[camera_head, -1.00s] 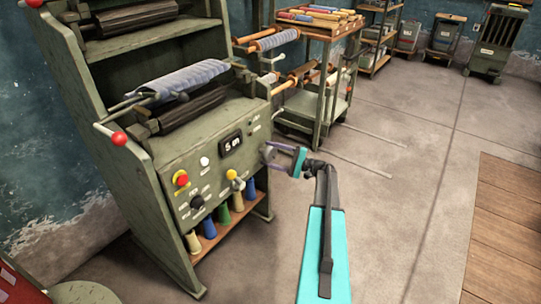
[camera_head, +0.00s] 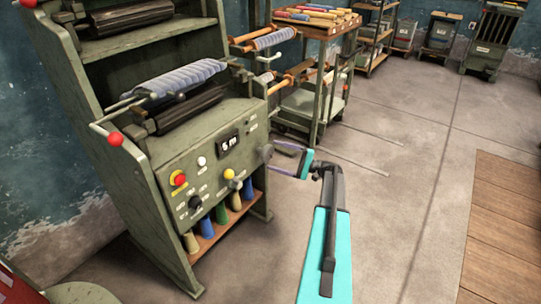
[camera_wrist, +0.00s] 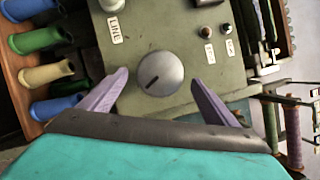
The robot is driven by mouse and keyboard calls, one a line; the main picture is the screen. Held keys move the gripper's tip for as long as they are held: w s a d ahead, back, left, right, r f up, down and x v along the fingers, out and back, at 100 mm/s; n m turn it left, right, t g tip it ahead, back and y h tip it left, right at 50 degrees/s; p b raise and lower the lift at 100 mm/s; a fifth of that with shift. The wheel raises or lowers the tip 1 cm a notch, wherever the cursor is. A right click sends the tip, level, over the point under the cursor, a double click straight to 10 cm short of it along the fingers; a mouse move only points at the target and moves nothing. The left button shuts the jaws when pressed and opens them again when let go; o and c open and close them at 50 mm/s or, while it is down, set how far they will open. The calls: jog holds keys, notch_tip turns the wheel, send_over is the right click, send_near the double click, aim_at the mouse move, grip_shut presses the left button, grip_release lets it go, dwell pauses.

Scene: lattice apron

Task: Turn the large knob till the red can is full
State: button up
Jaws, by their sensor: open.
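The large knob (camera_head: 265,153) is a round grey dial at the right end of the green machine's front panel. In the wrist view the knob (camera_wrist: 160,73) faces me, with a dark pointer line slanting to the lower left. My gripper (camera_head: 273,156) is open in front of it. In the wrist view its two purple fingers (camera_wrist: 160,77) stand apart on either side of the knob, with visible gaps, and hold nothing. The small display (camera_head: 230,143) shows a digit and "m". I cannot make out a red can; a red thing (camera_head: 14,288) is cut off at the lower left.
The panel also has a red button (camera_head: 179,180), a yellow knob (camera_head: 228,174) and a black knob (camera_head: 195,202). Beige, blue and green cones stand on the shelf below. A cart (camera_head: 310,100) stands behind.

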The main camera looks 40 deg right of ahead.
jog(key=v, duration=0.9)
jog(key=shift+s+f, duration=0.15)
jog(key=shift+s, duration=0.05)
jog(key=shift+d, duration=0.1)
